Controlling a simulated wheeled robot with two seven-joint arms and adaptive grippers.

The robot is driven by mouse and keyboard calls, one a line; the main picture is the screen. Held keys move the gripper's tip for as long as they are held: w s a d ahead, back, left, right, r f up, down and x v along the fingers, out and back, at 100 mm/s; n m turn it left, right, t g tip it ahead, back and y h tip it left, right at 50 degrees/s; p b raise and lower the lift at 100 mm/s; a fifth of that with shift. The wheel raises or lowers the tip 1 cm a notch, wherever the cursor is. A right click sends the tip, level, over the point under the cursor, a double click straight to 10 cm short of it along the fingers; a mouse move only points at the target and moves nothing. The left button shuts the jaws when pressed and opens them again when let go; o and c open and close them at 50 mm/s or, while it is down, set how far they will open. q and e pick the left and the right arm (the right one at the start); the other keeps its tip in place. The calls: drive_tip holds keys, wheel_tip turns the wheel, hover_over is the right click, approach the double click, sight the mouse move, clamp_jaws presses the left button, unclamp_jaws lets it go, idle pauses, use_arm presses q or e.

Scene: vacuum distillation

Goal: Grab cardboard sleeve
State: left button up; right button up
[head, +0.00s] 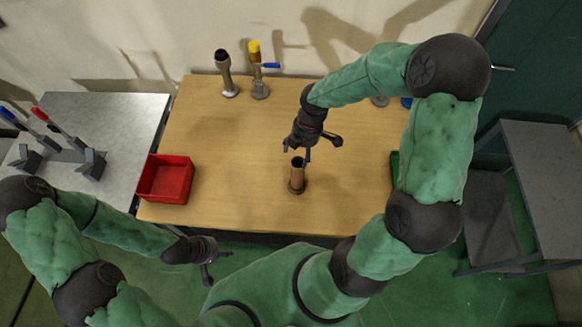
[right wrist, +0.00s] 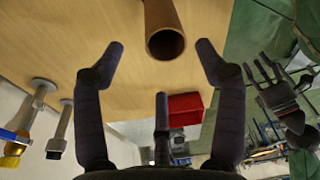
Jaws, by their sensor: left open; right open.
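The cardboard sleeve (head: 297,176) is a brown hollow tube standing upright on the wooden table, near its front edge. My right gripper (head: 297,153) is open just above and behind the sleeve in the head view. In the right wrist view, the sleeve's open end (right wrist: 165,43) lies ahead of the spread fingers (right wrist: 160,55), apart from them. My left gripper (head: 213,265) is open and empty, low in front of the table, away from the sleeve.
A red bin (head: 166,179) sits at the table's left front corner; it also shows in the right wrist view (right wrist: 186,109). Two metal fittings stand at the back, one dark-topped (head: 225,73), one yellow-topped (head: 257,70). A grey side table (head: 118,118) is at left. The table's middle left is clear.

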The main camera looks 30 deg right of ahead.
sight(298, 163)
drive_tip(key=f, duration=0.4)
drive_tip(key=a+f, duration=0.1)
drive_tip(key=f, duration=0.1)
drive_tip(key=shift+s+f+b, duration=0.1)
drive_tip(key=shift+s+b, duration=0.2)
drive_tip(key=shift+b, duration=0.05)
drive_tip(key=f, duration=0.4)
drive_tip(key=shift+a+f+b, duration=0.1)
drive_tip(key=shift+a+b, duration=0.1)
drive_tip(key=shift+b, duration=0.1)
clamp_jaws()
